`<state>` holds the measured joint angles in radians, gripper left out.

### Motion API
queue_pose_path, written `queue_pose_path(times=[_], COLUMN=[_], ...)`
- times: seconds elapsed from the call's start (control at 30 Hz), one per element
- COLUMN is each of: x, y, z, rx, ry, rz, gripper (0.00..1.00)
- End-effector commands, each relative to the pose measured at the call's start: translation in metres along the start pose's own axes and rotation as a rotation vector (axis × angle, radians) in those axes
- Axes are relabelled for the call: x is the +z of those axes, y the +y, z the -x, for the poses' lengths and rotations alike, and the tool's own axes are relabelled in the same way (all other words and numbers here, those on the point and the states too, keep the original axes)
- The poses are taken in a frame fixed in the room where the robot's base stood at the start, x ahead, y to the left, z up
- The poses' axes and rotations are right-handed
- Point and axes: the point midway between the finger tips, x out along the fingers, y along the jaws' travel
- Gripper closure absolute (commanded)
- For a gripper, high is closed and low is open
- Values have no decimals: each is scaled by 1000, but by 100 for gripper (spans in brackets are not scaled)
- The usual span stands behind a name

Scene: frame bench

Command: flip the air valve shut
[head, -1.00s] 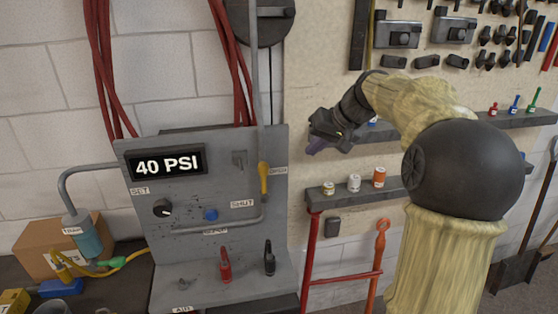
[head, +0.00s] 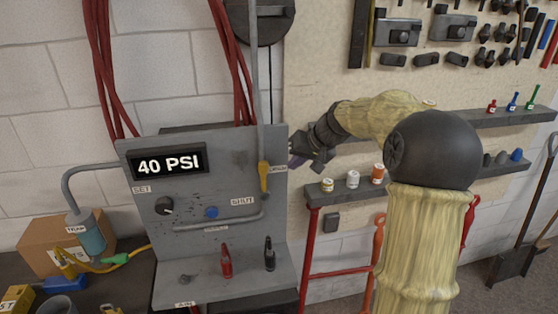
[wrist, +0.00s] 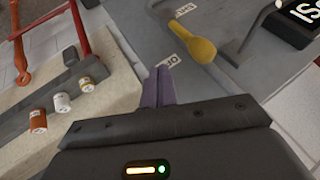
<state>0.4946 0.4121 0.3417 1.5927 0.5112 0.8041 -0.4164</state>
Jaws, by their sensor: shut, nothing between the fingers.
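The air valve's yellow handle (head: 264,178) hangs on the right side of the grey panel (head: 225,165), its length roughly vertical, with a label to its right and a SHUT label (head: 243,201) to its lower left. In the wrist view the yellow handle (wrist: 199,50) lies ahead and to the right of the fingertips. My gripper (head: 296,161) is just right of the handle, apart from it, its purple fingers pointing left. In the wrist view my gripper (wrist: 160,76) has both fingers together and empty. A display (head: 166,162) reads 40 PSI.
A dark knob (head: 164,206) and a blue button (head: 211,212) are on the panel. Red and black fittings (head: 226,261) stand on its ledge. A shelf with small cans (head: 353,179) lies right of my gripper. A red frame (head: 308,255) stands below it.

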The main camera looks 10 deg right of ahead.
Motion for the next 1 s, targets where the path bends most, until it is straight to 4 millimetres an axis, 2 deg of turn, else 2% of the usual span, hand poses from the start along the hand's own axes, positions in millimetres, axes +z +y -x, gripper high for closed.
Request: queue_pose_path(times=[0.07, 0.2, 0.33, 1.0], x=[0, -1, -1, -1], y=[-2, -24, -33, -33], z=[-14, -21, -27, -28], rx=[-2, 0, 1, 23], ry=[-5, -2, 0, 5], rz=[-1, 1, 1, 1], gripper=[100, 100, 100, 100])
